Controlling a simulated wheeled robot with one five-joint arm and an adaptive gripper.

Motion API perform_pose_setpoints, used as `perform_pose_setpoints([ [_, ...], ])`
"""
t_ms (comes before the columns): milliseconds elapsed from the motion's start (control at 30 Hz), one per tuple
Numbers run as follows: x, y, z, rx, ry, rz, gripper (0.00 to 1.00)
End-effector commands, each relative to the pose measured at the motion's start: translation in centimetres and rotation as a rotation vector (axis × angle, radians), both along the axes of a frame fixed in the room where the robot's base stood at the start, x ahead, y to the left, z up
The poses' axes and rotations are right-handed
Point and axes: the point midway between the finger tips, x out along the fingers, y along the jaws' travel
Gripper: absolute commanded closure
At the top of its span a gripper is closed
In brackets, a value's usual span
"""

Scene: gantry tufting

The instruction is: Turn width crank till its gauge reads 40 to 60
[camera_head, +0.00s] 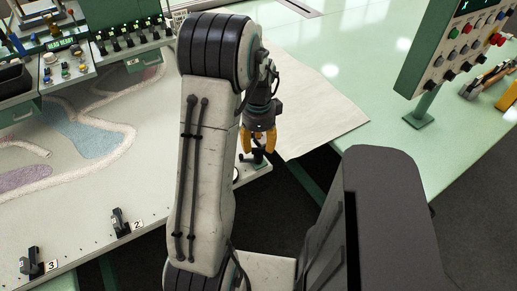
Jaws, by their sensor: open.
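My gripper (258,142) has yellow fingers and points down near the front corner of the work table. It is open, and part of it is hidden behind my arm. A small black fitting (255,158) sits on the table edge just below the fingers; I cannot tell whether they touch it. I cannot pick out the width crank for certain. A green-lit readout (64,43) shows on the console at the upper left, too small to read. I cannot tell which display is the width gauge.
Black clamps marked 2 (120,222) and 3 (32,264) stand along the table's front edge. Tufted cloth (85,130) covers the left table. A green control panel (455,45) with buttons stands at the right on a post. A pale sheet (310,105) lies behind my gripper.

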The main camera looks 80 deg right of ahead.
Motion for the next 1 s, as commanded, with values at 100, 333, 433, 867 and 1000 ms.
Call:
perform_pose_setpoints([
  [100, 0.0, 0.1, -1.4, 0.004, 0.0, 0.001, 0.54],
  [333, 0.0, 0.0, -2.9, 0.001, 0.0, 0.001, 0.54],
  [433, 0.0, 0.0, -3.1, 0.001, 0.0, 0.002, 0.54],
  [867, 0.0, 0.0, -3.1, 0.0, 0.0, 0.002, 0.65],
  [1000, 0.0, 0.0, -3.1, 0.0, 0.0, 0.002, 0.78],
])
